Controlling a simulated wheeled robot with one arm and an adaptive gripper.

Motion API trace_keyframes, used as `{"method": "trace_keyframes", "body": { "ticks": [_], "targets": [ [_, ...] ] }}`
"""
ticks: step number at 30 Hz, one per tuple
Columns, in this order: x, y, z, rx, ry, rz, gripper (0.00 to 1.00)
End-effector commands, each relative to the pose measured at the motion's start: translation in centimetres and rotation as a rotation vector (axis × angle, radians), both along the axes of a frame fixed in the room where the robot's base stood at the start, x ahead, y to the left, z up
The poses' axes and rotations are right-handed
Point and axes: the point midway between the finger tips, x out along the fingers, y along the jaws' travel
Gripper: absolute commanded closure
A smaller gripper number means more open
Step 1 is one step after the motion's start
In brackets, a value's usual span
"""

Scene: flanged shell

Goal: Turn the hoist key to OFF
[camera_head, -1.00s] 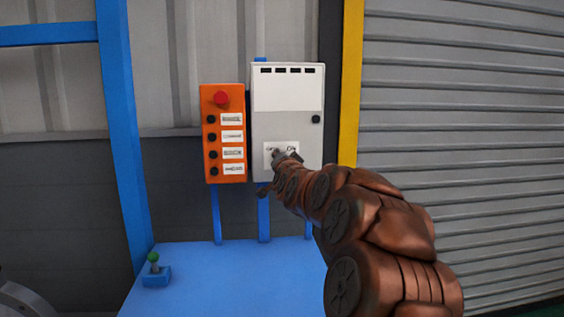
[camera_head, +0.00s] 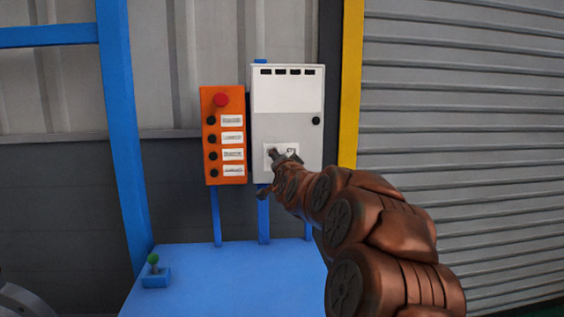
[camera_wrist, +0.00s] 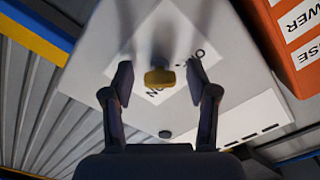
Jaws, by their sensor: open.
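The hoist key (camera_wrist: 160,77) shows a yellow grip in the wrist view, in front of a white label plate (camera_wrist: 205,75). My gripper (camera_wrist: 160,66) is open, with one finger on each side of the key and a gap on both sides. In the head view my gripper (camera_head: 286,156) is at the label on the light grey control box (camera_head: 290,125) and hides the key there.
An orange button panel (camera_head: 222,135) with a red button (camera_head: 221,100) hangs close to the left of the box. A blue surface (camera_head: 230,280) with a small green-topped lever (camera_head: 154,262) lies below. A yellow post (camera_head: 350,80) stands to the right.

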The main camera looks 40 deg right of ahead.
Motion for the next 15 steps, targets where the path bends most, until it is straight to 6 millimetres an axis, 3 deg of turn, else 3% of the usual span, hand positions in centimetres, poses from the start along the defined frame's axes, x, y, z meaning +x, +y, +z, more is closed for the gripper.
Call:
{"method": "trace_keyframes", "body": {
  "ticks": [15],
  "targets": [
    [-4.4, 3.4, -0.1, 0.003, 0.002, 0.001, 0.42]
  ]
}}
